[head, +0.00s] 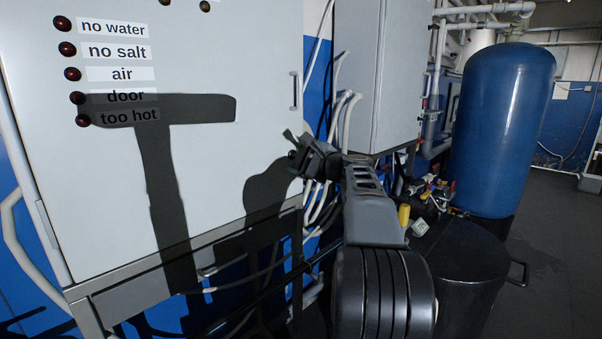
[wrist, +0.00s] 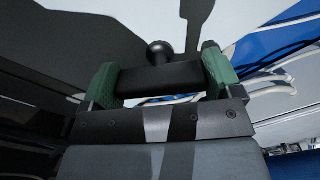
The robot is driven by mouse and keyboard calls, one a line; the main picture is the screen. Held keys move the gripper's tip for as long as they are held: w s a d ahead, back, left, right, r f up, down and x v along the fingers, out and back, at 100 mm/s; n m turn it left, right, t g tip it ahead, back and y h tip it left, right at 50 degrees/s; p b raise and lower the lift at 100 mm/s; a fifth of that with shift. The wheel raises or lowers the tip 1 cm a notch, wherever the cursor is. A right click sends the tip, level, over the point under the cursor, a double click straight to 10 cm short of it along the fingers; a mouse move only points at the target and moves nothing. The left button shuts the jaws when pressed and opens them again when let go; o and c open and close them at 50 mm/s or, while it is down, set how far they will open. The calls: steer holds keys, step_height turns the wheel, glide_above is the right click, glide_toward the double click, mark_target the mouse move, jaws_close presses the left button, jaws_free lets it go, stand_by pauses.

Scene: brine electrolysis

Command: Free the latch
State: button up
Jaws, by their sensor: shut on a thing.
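My gripper (head: 299,149) is at the right edge of the light grey cabinet door (head: 215,60), below the vertical handle (head: 295,91). In the wrist view my gripper (wrist: 158,66) has its two green fingers on either end of a dark block, which I take to be the latch (wrist: 160,79). A round black knob (wrist: 160,51) sticks out beyond the block. In the head view, a small dark knob (head: 292,154) shows at the fingertips. The rest of the latch is hidden behind my gripper.
Red indicator lamps with labels such as "no water" (head: 112,27) line the door. A second grey cabinet (head: 380,70) hangs to the right, with pale hoses (head: 345,120) between. A blue tank (head: 503,125) stands farther right, beside open dark floor (head: 560,250).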

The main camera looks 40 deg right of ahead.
steer(key=n+b, duration=0.4)
steer(key=shift+f, duration=0.25)
steer(key=shift+r+n+b, duration=0.2)
steer(key=shift+n+b, duration=0.9)
steer(key=shift+n, duration=0.4)
steer(key=o, duration=0.7)
steer(key=shift+o, duration=0.2)
steer(key=s+d+b, duration=0.2)
steer(key=s, duration=1.1)
steer(key=shift+s+d, duration=0.2)
steer(key=shift+s, duration=0.1)
